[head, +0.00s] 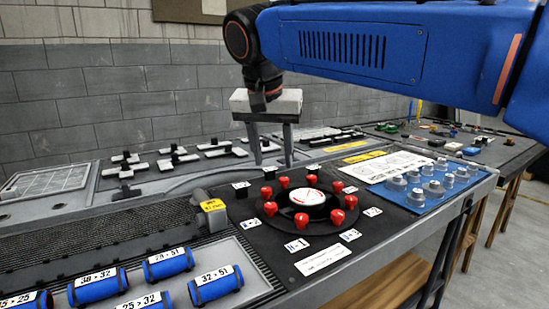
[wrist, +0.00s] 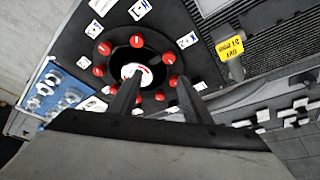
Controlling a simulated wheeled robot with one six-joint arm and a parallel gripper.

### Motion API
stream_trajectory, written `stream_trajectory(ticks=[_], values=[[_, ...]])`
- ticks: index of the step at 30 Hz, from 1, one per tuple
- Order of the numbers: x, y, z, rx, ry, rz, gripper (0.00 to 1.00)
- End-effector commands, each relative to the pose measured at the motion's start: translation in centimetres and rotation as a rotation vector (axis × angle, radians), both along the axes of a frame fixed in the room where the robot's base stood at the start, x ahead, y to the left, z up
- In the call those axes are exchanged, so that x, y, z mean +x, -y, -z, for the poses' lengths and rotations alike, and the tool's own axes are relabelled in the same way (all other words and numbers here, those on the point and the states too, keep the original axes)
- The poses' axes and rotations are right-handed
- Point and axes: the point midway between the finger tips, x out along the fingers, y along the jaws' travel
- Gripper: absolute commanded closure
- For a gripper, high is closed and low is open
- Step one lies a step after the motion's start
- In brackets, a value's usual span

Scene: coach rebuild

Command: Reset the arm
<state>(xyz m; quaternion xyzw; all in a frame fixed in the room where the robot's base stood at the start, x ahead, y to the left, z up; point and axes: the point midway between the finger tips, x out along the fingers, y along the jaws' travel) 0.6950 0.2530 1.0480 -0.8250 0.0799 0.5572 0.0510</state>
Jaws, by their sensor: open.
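My gripper (head: 271,146) hangs from my blue arm with its fingers pointing down, above the workbench (head: 408,236). The fingers are apart with nothing between them. In the head view it is behind a round black dial plate (head: 269,210) ringed with several red knobs (head: 337,217). In the wrist view the gripper (wrist: 158,82) shows its two dark fingers apart, partly covering the red-knob ring (wrist: 103,71). I cannot tell whether the fingertips touch anything.
Blue labelled cylinders (head: 168,264) lie in a tray at the front left. A yellow-tagged block (head: 212,213) stands left of the dial. A blue board with grey fittings (head: 430,188) lies at right. Black-and-white handles (head: 177,159) line the back. A grey block wall (head: 90,100) stands behind.

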Motion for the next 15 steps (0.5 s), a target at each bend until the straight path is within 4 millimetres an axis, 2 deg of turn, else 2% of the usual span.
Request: stream_trajectory(ticks=[1,8,15], values=[[-0.1,2.1,0.5,0.000,-0.003,-0.002,0.55],[-2.0,11.5,4.6,0.001,-0.025,-0.057,0.55],[-6.0,19.9,10.0,0.008,-0.034,-0.111,0.55]])
